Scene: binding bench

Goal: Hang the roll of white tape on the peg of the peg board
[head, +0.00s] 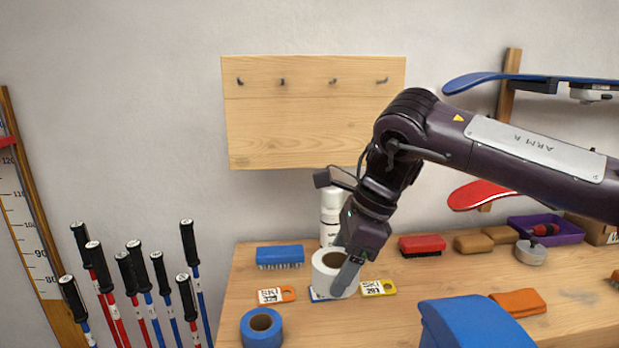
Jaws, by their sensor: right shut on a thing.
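The roll of white tape (323,272) stands on the wooden bench with its round hole facing up. My right gripper (346,278) reaches down from the right and is shut on the roll's right side. The near finger covers part of the roll, and the other finger is hidden. The peg board (310,130) is a pale wooden panel on the wall behind and above the roll, with several dark pegs (333,81) in a row near its top. The pegs are bare. My left gripper is not in view.
A roll of blue tape (262,328) lies at the bench's front left. A blue brush (280,256), a white bottle (331,210) and tags (378,288) surround the white roll. A red brush (422,245) and purple tray (546,230) lie right. Ski poles (140,262) stand left.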

